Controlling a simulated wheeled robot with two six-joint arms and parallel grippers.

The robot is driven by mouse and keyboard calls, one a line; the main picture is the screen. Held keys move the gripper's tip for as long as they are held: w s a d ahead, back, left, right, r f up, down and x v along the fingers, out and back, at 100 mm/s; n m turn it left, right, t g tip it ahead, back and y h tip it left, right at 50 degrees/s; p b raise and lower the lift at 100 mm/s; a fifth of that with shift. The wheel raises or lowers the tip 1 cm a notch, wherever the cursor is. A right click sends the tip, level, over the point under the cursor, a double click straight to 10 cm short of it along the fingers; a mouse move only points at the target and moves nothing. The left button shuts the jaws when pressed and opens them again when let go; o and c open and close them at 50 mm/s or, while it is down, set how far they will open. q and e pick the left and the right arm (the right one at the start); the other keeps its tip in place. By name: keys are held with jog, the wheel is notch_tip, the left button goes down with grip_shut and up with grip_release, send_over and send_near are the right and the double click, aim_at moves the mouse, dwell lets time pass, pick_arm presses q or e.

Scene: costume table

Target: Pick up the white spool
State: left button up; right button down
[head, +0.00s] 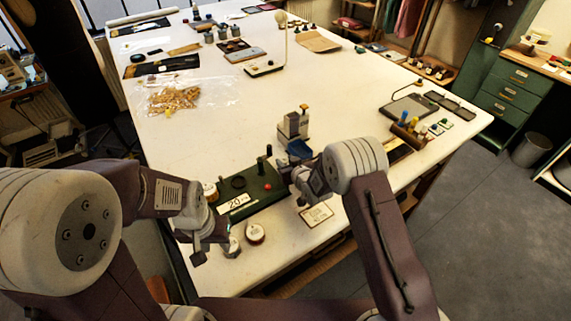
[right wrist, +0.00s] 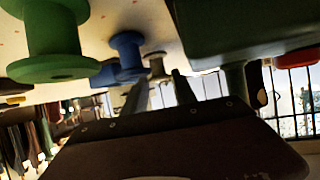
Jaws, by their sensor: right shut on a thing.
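A small pale, whitish spool (right wrist: 157,66) shows between the fingertips of my right gripper (right wrist: 160,85) in the right wrist view. The gripper is shut on it; its colour is dull in the shade. In the head view my right gripper (head: 290,172) is beside the right end of the green board, and the spool is hidden there. My left gripper (head: 196,242) hangs at the table's front edge, left of a small metal piece (head: 231,247). Its fingers are too unclear to tell open from shut.
A blue spool (right wrist: 127,57) and a large green spool (right wrist: 50,40) are close by in the right wrist view. The green board (head: 255,192) carries posts and a number card. A round labelled tin (head: 255,233) stands in front. The table's middle (head: 240,115) is clear.

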pick_arm(q)
jog(key=shift+f+b, duration=0.35)
jog(key=shift+f, duration=0.1)
pick_arm(e)
notch_tip(320, 180, up, 3)
jog(key=shift+r, duration=0.1)
pick_arm(q)
jog(key=shift+f+b, duration=0.45)
jog(key=shift+b, duration=0.05)
pick_arm(e)
jog(key=s+d+r, duration=0.5)
jog(key=d+r, duration=0.2)
jog(key=d, duration=0.3)
jog(key=shift+d, duration=0.35)
jog(key=shift+w+r, duration=0.1)
